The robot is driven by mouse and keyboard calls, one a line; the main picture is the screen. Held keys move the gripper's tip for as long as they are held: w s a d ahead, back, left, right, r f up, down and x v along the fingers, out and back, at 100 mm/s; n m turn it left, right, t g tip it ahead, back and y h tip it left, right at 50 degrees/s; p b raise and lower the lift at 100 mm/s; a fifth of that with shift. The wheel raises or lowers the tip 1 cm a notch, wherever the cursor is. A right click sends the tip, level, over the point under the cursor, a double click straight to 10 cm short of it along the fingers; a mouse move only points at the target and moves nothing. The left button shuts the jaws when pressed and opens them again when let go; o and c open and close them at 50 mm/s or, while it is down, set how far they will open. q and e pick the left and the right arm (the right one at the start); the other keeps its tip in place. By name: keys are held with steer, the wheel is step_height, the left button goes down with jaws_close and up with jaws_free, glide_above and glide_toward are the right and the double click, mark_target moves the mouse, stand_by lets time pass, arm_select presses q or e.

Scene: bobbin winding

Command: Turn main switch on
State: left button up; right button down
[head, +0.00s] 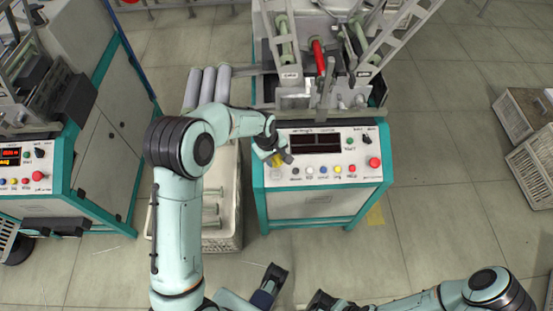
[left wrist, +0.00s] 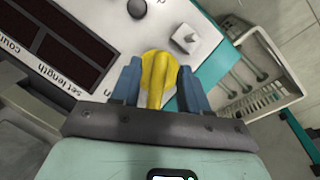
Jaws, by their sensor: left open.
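The control panel (head: 320,153) of the middle machine has two dark, unlit displays (head: 315,143). A yellow switch knob sits at its left side, mostly covered by my left gripper (head: 276,158) in the head view. In the left wrist view the yellow knob (left wrist: 158,75) stands between the two blue fingers of my left gripper (left wrist: 158,88). The fingers are open, one on each side of the knob; whether either touches it I cannot tell. My right arm (head: 470,292) shows at the bottom right; its gripper does not show clearly.
The panel also carries a white square button (head: 277,173), several small coloured buttons, a red button (head: 374,162) and a black knob (head: 367,140). A crate (head: 222,240) with bobbins stands left of the machine. Another machine (head: 100,130) with lit displays stands farther left.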

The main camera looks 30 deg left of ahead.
arm_select(q)
steer(key=shift+x, duration=0.85)
jaws_close()
